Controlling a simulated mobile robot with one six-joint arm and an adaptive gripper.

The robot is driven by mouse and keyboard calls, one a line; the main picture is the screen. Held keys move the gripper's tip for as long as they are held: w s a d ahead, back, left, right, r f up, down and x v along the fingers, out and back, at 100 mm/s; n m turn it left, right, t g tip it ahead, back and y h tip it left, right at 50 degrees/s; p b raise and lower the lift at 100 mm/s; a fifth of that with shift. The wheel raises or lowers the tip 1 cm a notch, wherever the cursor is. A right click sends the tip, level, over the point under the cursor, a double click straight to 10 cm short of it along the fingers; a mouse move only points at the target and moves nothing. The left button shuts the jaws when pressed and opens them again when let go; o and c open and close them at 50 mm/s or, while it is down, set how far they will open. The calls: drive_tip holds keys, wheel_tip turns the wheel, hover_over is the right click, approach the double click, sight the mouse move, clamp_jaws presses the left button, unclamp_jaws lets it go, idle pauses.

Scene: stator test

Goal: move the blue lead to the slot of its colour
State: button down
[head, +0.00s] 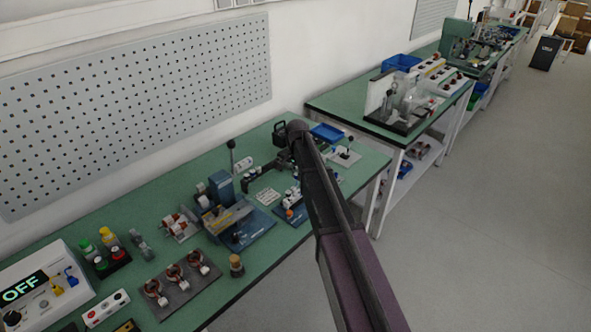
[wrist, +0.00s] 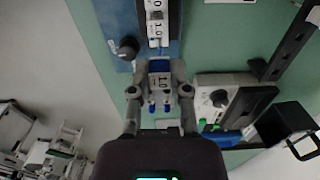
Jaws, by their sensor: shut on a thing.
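In the wrist view my gripper (wrist: 159,92) has its two fingers either side of a blue and white piece, the blue lead (wrist: 160,70), and is shut on it. It has a blue end, a white labelled face and two small blue prongs pointing toward the camera. Beyond it is a blue board (wrist: 174,48) with white labelled parts (wrist: 155,12); whether the lead touches that board I cannot tell. In the head view my arm hides the gripper and the lead. The board (head: 283,213) shows left of my arm; I cannot make out coloured slots.
A white box with a dark knob (wrist: 220,97) stands right of my gripper. A dark rail (wrist: 290,45) and a black handled box (wrist: 285,122) lie further right. A tester reading OFF (head: 30,285) and a blue press (head: 222,188) stand on the green bench (head: 130,200).

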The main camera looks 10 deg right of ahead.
drive_tip(key=shift+d, duration=0.15)
drive_tip(key=r+p, duration=0.2)
drive_tip(key=shift+d+r+p, duration=0.2)
drive_tip(key=shift+r+p, duration=0.15)
drive_tip(key=shift+f, duration=0.2)
idle(0.4)
drive_tip(key=shift+f+b, duration=1.9)
drive_tip(key=shift+b, duration=0.15)
drive_tip(key=shift+w+f+b, duration=0.1)
drive_tip(key=shift+f+b, duration=0.85)
idle(0.6)
drive_tip(key=shift+f+b, duration=0.35)
drive_tip(key=shift+f+b, duration=0.6)
drive_tip(key=shift+b, duration=0.05)
idle(0.4)
